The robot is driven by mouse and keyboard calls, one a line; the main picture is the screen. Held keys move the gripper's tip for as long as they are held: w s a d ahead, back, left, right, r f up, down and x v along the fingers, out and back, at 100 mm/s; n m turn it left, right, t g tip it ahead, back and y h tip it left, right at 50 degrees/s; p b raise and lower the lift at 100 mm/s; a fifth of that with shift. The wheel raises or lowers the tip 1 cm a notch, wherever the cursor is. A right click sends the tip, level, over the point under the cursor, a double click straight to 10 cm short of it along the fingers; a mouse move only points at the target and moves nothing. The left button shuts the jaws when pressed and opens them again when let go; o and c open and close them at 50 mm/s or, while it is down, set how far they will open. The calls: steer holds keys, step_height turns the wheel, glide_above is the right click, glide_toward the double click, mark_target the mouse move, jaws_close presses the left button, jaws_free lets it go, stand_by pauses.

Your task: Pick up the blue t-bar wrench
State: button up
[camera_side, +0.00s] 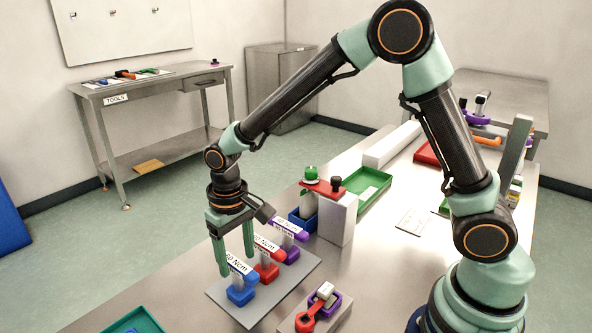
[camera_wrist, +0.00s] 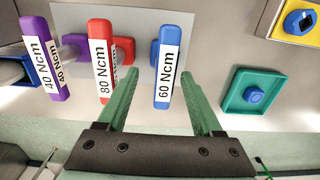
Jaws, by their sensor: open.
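The blue t-bar wrench (camera_side: 251,281) stands in a blue holder at the near end of a grey plate (camera_side: 296,292), with its handle level. In the wrist view the blue wrench (camera_wrist: 170,34) has a white label reading 60 Ncm. My gripper (camera_wrist: 159,77) is open and empty, its two green fingers pointing toward the blue wrench. The handle appears between the fingertips in the wrist view. In the side view my gripper (camera_side: 236,268) hangs close around the blue wrench; whether it touches is unclear.
The red wrench (camera_side: 267,253), labelled 80 Ncm, and the purple wrench (camera_side: 291,232), labelled 40 Ncm, stand in line on the same plate. A green tray (camera_wrist: 254,92) lies to the right in the wrist view. A white block (camera_side: 338,219) stands behind the plate.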

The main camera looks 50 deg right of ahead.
mark_target(238, 276)
steer(key=f, duration=0.5)
steer(key=shift+s+a, duration=0.2)
steer(key=shift+a, duration=0.1)
jaws_close()
